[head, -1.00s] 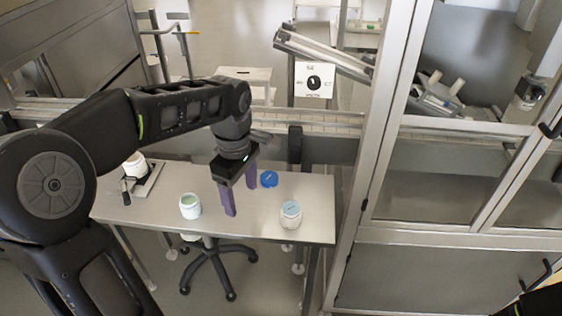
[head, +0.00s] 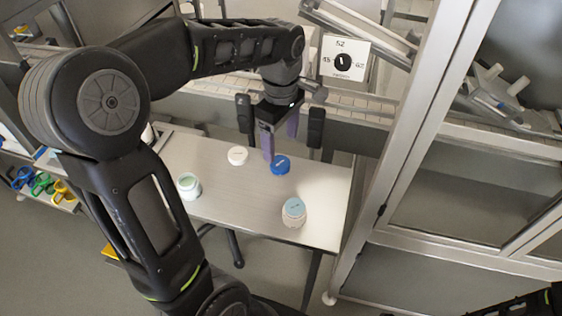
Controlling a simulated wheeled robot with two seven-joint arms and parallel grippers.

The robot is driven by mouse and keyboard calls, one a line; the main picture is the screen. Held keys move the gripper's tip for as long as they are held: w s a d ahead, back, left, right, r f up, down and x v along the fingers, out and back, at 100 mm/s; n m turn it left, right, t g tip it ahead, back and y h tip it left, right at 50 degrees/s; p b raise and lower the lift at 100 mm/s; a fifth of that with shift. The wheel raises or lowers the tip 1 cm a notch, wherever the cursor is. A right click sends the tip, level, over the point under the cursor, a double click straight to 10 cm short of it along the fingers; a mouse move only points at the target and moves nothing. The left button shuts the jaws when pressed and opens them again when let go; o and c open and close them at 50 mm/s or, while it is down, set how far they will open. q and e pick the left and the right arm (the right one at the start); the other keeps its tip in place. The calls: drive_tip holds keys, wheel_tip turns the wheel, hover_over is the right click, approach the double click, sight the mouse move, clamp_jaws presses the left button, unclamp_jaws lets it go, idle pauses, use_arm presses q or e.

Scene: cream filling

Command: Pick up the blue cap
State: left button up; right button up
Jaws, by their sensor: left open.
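The blue cap (head: 281,166) lies on the table near its back edge. My left gripper (head: 280,146) has purple fingers and points down just above and behind the cap in the head view. Its jaws are open, with nothing between them that I can see. One fingertip overlaps the cap's upper left edge in the picture; I cannot tell whether they touch. My right gripper is not in view; only a dark piece of my arm shows at the bottom right corner.
A white cap (head: 237,156) lies left of the blue one. An open jar (head: 189,187) stands at the left front, and a jar with a pale blue lid (head: 294,213) at the right front. A metal-framed cabinet (head: 440,180) borders the table's right side.

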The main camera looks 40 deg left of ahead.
sight(280, 163)
use_arm(q)
drive_tip(key=shift+f, duration=0.8)
drive_tip(key=shift+f+p, duration=0.35)
drive_tip(key=shift+f, duration=2.25)
drive_tip(key=c, duration=1.4)
wheel_tip(280, 163, up, 10)
drive_tip(key=shift+r, duration=0.1)
